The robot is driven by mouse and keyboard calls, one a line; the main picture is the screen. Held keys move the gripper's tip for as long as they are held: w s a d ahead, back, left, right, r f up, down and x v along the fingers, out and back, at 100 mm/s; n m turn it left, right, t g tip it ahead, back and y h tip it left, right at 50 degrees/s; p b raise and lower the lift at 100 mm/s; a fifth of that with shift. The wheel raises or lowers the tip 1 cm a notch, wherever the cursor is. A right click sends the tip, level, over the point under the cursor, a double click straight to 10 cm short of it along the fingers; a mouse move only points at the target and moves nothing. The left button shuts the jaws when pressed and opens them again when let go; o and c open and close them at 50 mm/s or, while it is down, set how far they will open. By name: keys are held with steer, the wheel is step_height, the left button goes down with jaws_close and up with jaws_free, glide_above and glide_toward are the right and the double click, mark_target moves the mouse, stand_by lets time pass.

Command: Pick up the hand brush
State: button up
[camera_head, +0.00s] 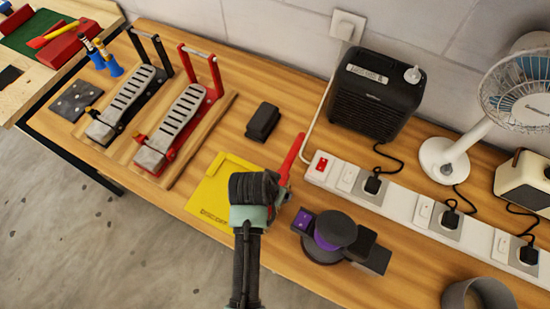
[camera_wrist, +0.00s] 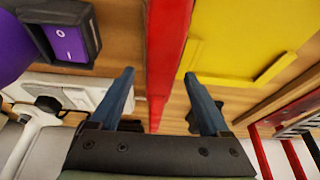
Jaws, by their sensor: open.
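The hand brush appears as a long red handle (camera_head: 292,156) on the wooden bench, beside the yellow plate, in the head view. Its lower end is hidden behind my gripper (camera_head: 272,190), and I see no bristles. In the wrist view, the red handle (camera_wrist: 167,45) runs lengthwise between the two blue fingers of my gripper (camera_wrist: 160,76). The fingers are spread, with a gap on each side of the handle. I cannot tell how far the fingertips are above the handle.
A yellow plate (camera_head: 211,190) lies left of the handle, and a purple and black tool (camera_head: 334,238) stands to its right. A white power strip (camera_head: 385,197) runs behind. A small black block (camera_head: 262,122) and drum pedals (camera_head: 181,121) are further left.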

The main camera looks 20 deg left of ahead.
steer(key=shift+f, duration=0.1)
jaws_close()
stand_by(0.5)
